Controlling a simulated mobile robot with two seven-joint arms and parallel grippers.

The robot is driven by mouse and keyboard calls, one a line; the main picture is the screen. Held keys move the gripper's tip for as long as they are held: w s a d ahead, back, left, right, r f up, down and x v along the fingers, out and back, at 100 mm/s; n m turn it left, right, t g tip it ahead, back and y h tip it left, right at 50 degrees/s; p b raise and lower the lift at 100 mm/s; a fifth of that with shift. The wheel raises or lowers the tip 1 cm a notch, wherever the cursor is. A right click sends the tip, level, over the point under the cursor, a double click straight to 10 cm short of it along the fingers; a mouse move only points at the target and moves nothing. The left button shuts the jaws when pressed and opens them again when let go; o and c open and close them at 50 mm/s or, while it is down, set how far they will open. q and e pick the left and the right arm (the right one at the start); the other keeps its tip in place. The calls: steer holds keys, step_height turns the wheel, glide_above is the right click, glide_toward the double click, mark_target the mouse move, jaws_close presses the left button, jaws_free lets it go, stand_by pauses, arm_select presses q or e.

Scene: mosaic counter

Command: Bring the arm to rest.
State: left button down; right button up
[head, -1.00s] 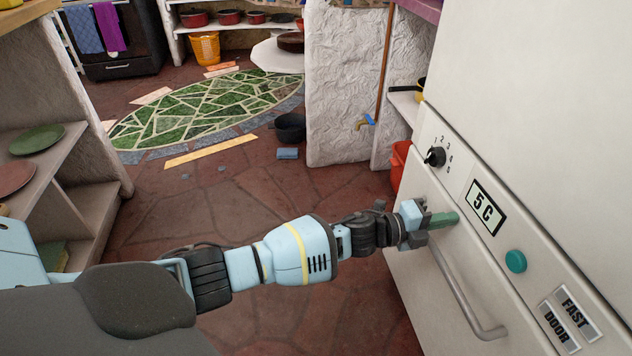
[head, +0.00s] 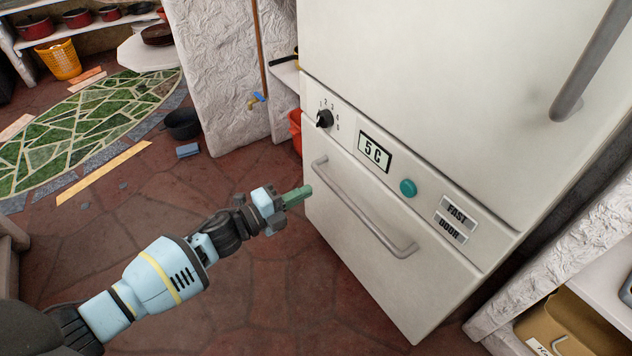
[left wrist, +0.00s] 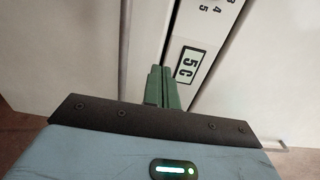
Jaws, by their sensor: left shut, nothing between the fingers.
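My left arm reaches in from the lower left of the head view. Its gripper (head: 297,197) is shut and empty, with the green fingers together, in front of the left edge of the fridge's lower door. In the left wrist view the closed fingers (left wrist: 161,84) point toward the fridge front, with the "5 C" display beyond them. In the head view the fingertips look close to the upper end of the door handle (head: 365,212); I cannot tell the exact gap. My right gripper is not in view.
The white fridge (head: 440,110) stands at the right with its drawer shut. A black pot (head: 183,124) and a blue block lie on the floor near the green mosaic (head: 85,125). A brown bin (head: 575,325) is at the lower right. The stone floor around my arm is clear.

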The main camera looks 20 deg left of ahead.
arm_select(q)
steer(key=shift+s+a, duration=0.35)
steer(key=shift+s, duration=0.05)
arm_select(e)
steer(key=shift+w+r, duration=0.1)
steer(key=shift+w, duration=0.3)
